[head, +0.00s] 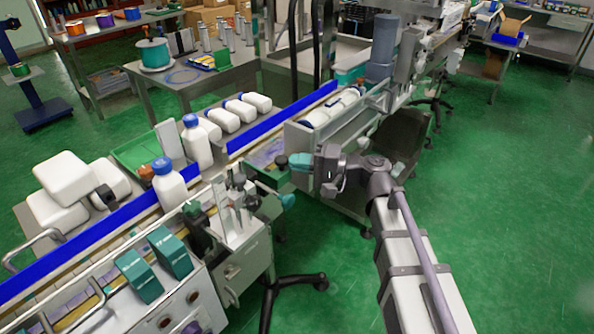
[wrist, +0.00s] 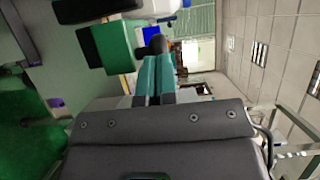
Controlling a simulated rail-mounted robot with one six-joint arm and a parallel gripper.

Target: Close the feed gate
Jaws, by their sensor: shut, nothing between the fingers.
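My gripper (head: 284,161) is in the middle of the head view, its teal fingers pointing left with dark tips. In the wrist view the fingers of my gripper (wrist: 152,46) lie side by side, shut and empty. Below and left of it in the head view is an upright bracket assembly (head: 232,205) with clear plates and dark knobs at the conveyor's side. A teal-ended handle (head: 287,201) sticks out from that assembly, just below my gripper and apart from it. I cannot tell for certain which part is the feed gate.
The conveyor with its blue rail (head: 95,245) carries white bottles with blue caps (head: 170,190). Teal boxes (head: 138,276) sit on the front machine. The green floor (head: 510,200) at right is mostly clear.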

